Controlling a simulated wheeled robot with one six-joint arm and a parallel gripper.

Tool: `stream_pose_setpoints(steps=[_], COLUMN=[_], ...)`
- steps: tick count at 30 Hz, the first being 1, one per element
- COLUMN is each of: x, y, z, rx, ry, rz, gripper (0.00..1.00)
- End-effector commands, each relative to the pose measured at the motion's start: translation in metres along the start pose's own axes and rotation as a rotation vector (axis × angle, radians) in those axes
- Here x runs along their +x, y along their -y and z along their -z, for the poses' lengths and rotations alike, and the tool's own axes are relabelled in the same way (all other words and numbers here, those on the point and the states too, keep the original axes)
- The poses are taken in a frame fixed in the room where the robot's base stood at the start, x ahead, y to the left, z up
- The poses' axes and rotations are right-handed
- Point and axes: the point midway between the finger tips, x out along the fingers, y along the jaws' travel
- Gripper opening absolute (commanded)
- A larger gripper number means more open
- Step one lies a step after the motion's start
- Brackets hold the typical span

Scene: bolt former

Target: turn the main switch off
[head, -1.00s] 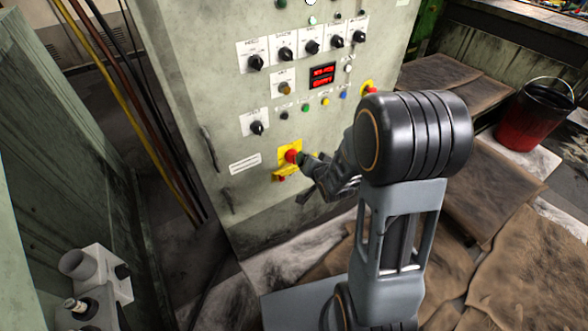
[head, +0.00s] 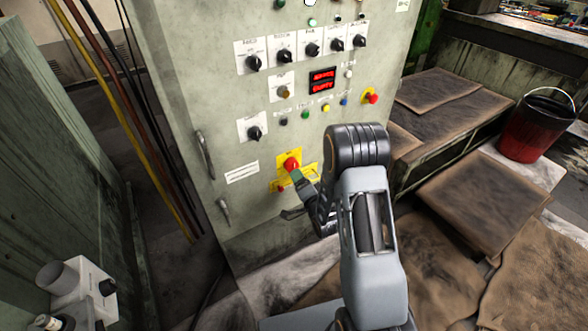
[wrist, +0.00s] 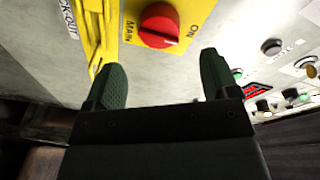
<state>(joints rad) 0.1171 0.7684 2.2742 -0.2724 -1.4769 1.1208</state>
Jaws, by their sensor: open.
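The main switch (head: 291,164) is a red knob on a yellow plate, low on the front of the grey-green cabinet. In the wrist view the red knob (wrist: 160,26) shows large, with "MAIN" and "ON" printed on the plate beside it. My gripper (head: 298,176) is just below and right of the knob in the head view, partly hidden by my arm. In the wrist view my gripper (wrist: 163,75) is open and empty, its two green fingers spread wide. The knob lies ahead of the gap between them, not gripped.
A yellow strip with "LOCK-OUT" lettering (wrist: 95,35) lies beside the switch, close to one finger. Rotary selectors, push buttons and a red display (head: 322,81) are higher on the cabinet. A red emergency button (head: 371,96) is at right. A red bucket (head: 537,125) stands far right.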

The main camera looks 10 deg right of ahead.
Motion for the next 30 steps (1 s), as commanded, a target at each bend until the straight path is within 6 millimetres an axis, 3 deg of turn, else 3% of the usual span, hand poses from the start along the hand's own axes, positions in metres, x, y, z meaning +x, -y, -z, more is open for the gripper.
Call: stream_pose_setpoints(steps=[6,12,26,30], x=[0.038,0.059,0.069,0.069], y=[0.0,-0.001,0.0,0.0], z=[-0.001,0.0,0.0,0.0], rx=[0.0,-0.001,0.0,0.0], ry=[0.001,0.0,0.0,0.0], rz=[0.001,-0.001,-0.002,-0.002], gripper=[0.81,0.81,0.81,0.7])
